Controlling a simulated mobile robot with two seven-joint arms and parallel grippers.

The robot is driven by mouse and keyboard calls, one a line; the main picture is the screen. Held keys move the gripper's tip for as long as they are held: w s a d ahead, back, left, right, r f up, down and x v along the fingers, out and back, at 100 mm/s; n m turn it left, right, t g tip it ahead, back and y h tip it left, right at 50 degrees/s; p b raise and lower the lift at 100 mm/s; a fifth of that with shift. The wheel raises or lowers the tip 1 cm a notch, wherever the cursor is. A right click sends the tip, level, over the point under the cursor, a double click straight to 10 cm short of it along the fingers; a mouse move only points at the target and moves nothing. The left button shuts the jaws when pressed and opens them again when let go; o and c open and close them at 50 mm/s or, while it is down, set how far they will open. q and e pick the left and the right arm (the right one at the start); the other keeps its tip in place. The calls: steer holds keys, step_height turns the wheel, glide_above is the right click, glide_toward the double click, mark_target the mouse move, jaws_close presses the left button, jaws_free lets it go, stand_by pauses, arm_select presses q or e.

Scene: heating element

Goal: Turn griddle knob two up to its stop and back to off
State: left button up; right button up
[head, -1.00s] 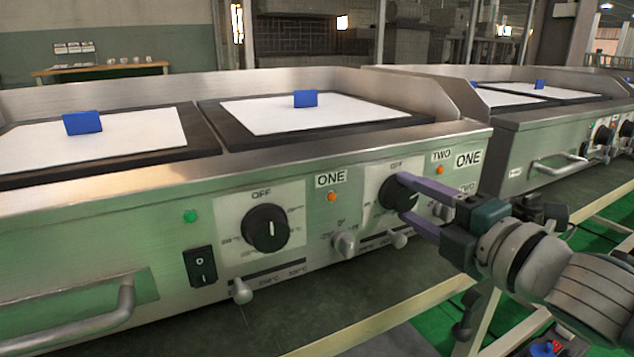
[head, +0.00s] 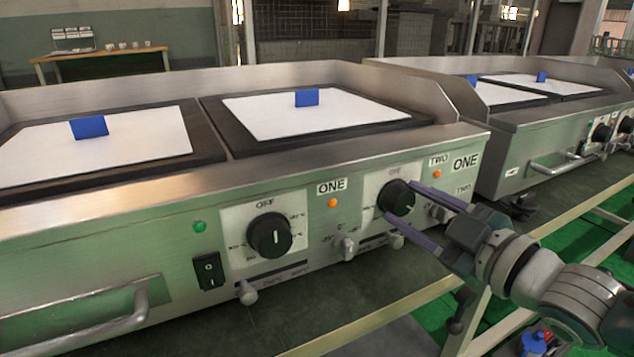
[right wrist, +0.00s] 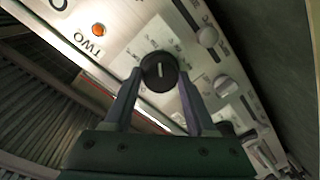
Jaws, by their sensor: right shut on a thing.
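Knob two is a round black knob (head: 397,197) on the front panel of the near griddle (head: 300,245), right of the label ONE. My right gripper (head: 399,198) has its two long fingers on either side of this knob and is shut on it. In the right wrist view the knob (right wrist: 159,71) sits between the fingertips (right wrist: 159,83), with its white mark facing me. The orange lamp by the label TWO (right wrist: 99,30) is lit. Knob one (head: 270,235) is free, its white mark roughly upright. My left gripper is not in view.
A black rocker switch (head: 208,270) and a green lamp (head: 199,227) are left of knob one. Small metal taps (head: 346,246) stick out below the knobs. A bar handle (head: 100,322) juts out at lower left. A second griddle (head: 540,150) stands to the right.

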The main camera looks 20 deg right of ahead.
steer(key=m, duration=0.3)
steer(key=shift+f+y, duration=0.1)
steer(key=shift+y, duration=0.3)
steer(key=m, duration=0.4)
steer(key=shift+f+m+t, duration=0.15)
steer(key=shift+m+t, duration=0.15)
steer(key=shift+m, duration=0.1)
steer(key=m+b, duration=0.1)
steer(key=m, duration=0.5)
steer(key=shift+m+t+b, duration=0.3)
steer(key=shift+m+b, duration=0.05)
steer(key=shift+m, duration=1.05)
steer(key=o, duration=1.4)
steer(key=shift+c, duration=0.2)
steer(key=shift+s, duration=0.1)
